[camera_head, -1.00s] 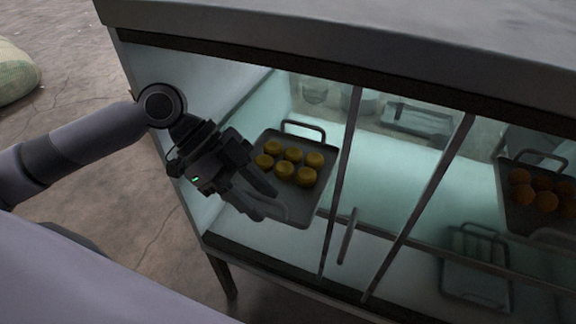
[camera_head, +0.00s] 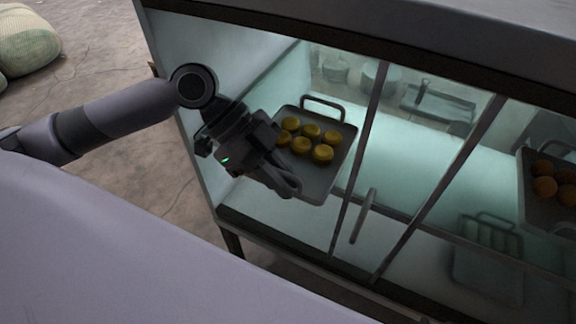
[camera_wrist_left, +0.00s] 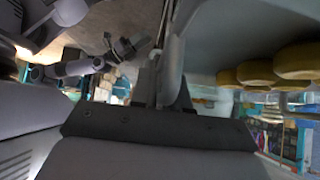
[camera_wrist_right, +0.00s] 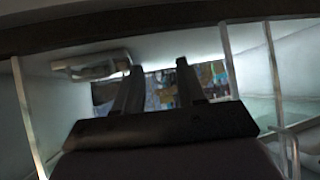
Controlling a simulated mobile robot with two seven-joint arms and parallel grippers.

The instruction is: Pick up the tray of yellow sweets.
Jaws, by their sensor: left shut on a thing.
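The grey tray (camera_head: 322,182) with several round yellow sweets (camera_head: 302,146) stands in the left part of the glass cabinet, its far handle (camera_head: 322,102) raised. My left gripper (camera_head: 292,190) reaches in at the tray's near left end and is shut on it, apparently at the near handle, which the fingers largely hide. In the left wrist view the fingers (camera_wrist_left: 168,85) are close together on a thin grey part, with yellow sweets (camera_wrist_left: 275,68) to the right. My right gripper (camera_wrist_right: 156,82) shows only in its own wrist view, its fingers apart with nothing between them.
The cabinet's side wall (camera_head: 195,150) stands close to my left arm. A dark upright frame (camera_head: 360,150) with a door handle (camera_head: 362,215) is just right of the tray. Another tray holds orange-brown sweets (camera_head: 545,187) at the right. A sack (camera_head: 25,45) lies on the floor.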

